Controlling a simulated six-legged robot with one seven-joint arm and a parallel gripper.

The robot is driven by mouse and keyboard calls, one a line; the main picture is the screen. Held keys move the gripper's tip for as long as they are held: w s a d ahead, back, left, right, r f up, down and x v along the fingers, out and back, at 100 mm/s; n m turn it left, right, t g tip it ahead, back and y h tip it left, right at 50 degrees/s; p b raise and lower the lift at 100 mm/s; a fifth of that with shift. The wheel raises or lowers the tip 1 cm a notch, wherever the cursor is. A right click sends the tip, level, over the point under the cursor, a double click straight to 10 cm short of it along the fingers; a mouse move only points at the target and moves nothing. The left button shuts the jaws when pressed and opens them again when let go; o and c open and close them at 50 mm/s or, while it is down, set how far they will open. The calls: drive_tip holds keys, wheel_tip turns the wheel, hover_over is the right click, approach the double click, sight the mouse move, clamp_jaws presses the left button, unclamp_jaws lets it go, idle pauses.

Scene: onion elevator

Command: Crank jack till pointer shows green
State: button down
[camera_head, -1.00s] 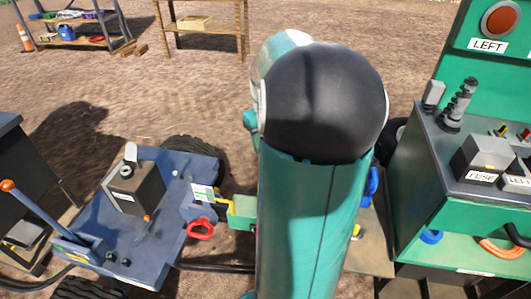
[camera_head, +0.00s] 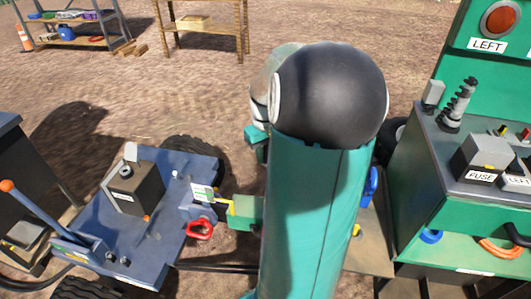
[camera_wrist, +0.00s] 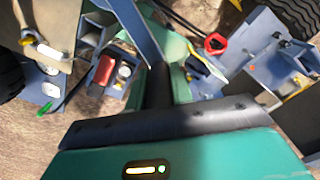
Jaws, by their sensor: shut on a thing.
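My gripper (camera_wrist: 158,103) shows in the wrist view, shut on the dark upright handle (camera_wrist: 157,82) of the jack's crank. A blue crank bar (camera_wrist: 136,28) runs from that handle to the upper left. In the head view my own arm hides the gripper and the crank. The white gauge plate with a green mark (camera_head: 203,193) stands on the blue cart's hitch end, with a yellow pointer (camera_head: 230,205) beside it. The pointer is too small to read against the marks. The pointer also shows in the wrist view (camera_wrist: 203,63).
A red ring handle (camera_head: 200,230) hangs by the hitch. The blue cart (camera_head: 185,160) carries a dark box (camera_head: 135,188) and an orange-knobbed lever (camera_head: 32,212). A green console (camera_head: 455,215) stands close on the right.

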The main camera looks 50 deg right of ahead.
drive_tip(key=shift+s+d+m, duration=0.3)
drive_tip(key=shift+d+m, duration=0.6)
drive_tip(key=shift+m, duration=0.05)
drive_tip(key=shift+s+d+m, duration=0.25)
drive_tip(key=shift+d+m, duration=0.65)
drive_tip(key=shift+m, duration=0.05)
drive_tip(key=c, duration=1.2)
unclamp_jaws()
wheel_tip(320, 180, up, 14)
drive_tip(key=shift+f, duration=0.1)
